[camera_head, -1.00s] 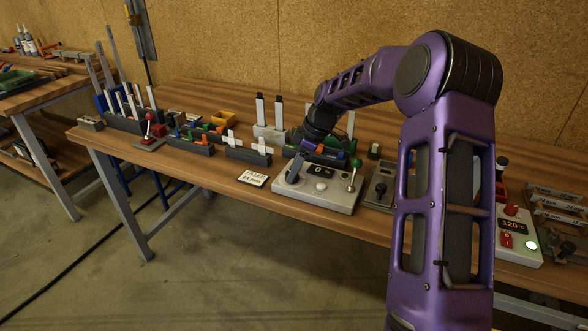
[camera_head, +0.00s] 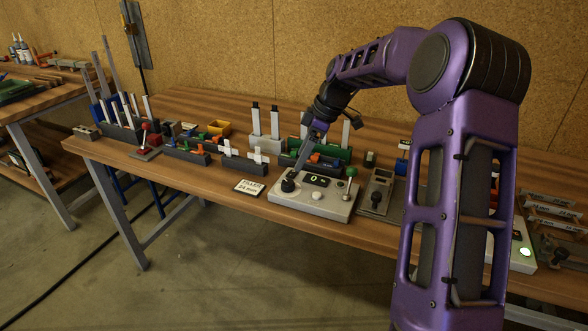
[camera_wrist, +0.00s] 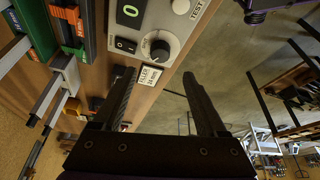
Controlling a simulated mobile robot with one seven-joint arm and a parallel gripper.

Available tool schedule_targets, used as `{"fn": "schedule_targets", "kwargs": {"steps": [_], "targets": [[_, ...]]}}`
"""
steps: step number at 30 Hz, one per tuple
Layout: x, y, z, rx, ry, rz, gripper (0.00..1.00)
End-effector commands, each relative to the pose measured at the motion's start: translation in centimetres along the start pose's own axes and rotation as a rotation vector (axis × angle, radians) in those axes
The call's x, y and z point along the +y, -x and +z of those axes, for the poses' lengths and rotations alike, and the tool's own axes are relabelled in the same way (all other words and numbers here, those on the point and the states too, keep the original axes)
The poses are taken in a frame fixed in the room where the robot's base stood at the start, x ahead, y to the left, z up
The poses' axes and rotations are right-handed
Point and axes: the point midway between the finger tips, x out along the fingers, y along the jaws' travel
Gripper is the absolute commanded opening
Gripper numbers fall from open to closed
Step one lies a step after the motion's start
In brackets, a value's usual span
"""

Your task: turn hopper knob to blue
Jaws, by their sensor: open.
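A white control box (camera_head: 325,205) on the bench has a round black knob (camera_head: 289,183), which also shows in the wrist view (camera_wrist: 158,48) with a white pointer line and a pale ring. I see no blue mark by it and no readable hopper label. My gripper (camera_head: 305,160) is open and empty, above and behind the knob in the head view. In the wrist view its two dark fingers (camera_wrist: 158,78) are apart, with the knob beyond the tips, roughly between them. No contact with the knob shows. A second dark knob sits on a grey panel (camera_head: 376,197) to the right.
The box carries a display reading 0 (camera_head: 318,180), a white button (camera_head: 317,195) and a green-topped lever (camera_head: 350,174). A filler sign (camera_head: 249,187) lies left of it. Block racks (camera_head: 243,161) and upright white bars stand behind.

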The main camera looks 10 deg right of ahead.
Motion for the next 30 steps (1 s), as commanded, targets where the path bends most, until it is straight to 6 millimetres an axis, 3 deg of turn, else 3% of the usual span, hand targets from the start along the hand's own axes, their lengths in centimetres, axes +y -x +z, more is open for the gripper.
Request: {"fn": "schedule_targets", "kwargs": {"steps": [1,6,12,26,30], "targets": [[0.1,1.6,-0.1,0.000,0.000,0.005,0.75],[0.1,5.2,0.0,0.000,-0.002,0.003,0.75],[0.0,7.9,0.0,0.000,-0.001,0.001,0.75],[0.0,8.6,0.0,-0.001,-0.002,0.001,0.75],[0.3,8.2,-0.9,-0.015,-0.055,0.030,0.75]]}}
